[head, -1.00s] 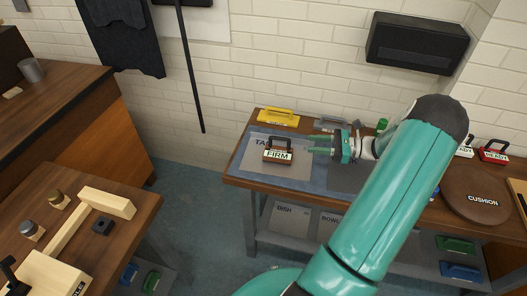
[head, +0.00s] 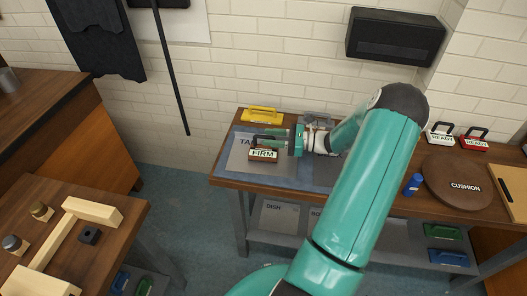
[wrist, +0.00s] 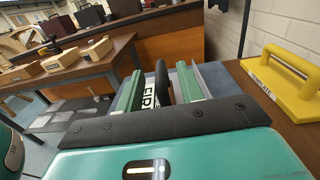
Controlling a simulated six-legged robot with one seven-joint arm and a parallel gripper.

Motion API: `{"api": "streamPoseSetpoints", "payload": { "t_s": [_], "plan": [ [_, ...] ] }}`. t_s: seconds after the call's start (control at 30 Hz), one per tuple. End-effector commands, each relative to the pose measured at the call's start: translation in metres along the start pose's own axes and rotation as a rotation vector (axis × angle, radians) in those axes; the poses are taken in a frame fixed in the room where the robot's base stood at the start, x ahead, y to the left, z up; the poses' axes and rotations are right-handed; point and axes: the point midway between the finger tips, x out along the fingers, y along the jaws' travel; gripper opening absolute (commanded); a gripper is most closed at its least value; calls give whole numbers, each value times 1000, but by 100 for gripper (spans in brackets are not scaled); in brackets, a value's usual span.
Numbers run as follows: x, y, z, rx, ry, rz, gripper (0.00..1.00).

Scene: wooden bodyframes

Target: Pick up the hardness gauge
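The hardness gauge appears to be the brown block with a white "FIRM" label and a black handle (head: 263,155), standing on a grey mat (head: 240,160) at the left of the back table. It also shows in the wrist view (wrist: 148,95), partly hidden by my gripper. My gripper (head: 276,135) reaches in from the right at handle height. In the wrist view, the two green fingers of my gripper (wrist: 160,88) are apart, with the black handle upright between them. I see a gap beside the handle, so the fingers do not look closed on it.
A yellow handled "TEMPLATE" block (wrist: 292,82) stands close behind, towards the wall; a grey handled piece (head: 318,120) stands beside it. A round brown cushion (head: 455,185), a blue cylinder (head: 412,184) and "READY" blocks (head: 474,139) are to the right. A wooden bench (head: 110,235) is front left.

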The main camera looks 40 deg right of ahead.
Motion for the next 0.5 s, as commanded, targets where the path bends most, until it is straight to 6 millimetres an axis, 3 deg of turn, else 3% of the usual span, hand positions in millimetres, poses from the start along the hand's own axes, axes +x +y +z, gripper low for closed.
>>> {"api": "streamPoseSetpoints", "payload": {
  "t_s": [0.17,0.4,0.5],
  "plan": [
    [26,-1,0,-1,-1,2,37],
    [28,-1,0,-1,0,1,37],
    [28,-1,0,-1,0,1,18]
  ]
}}
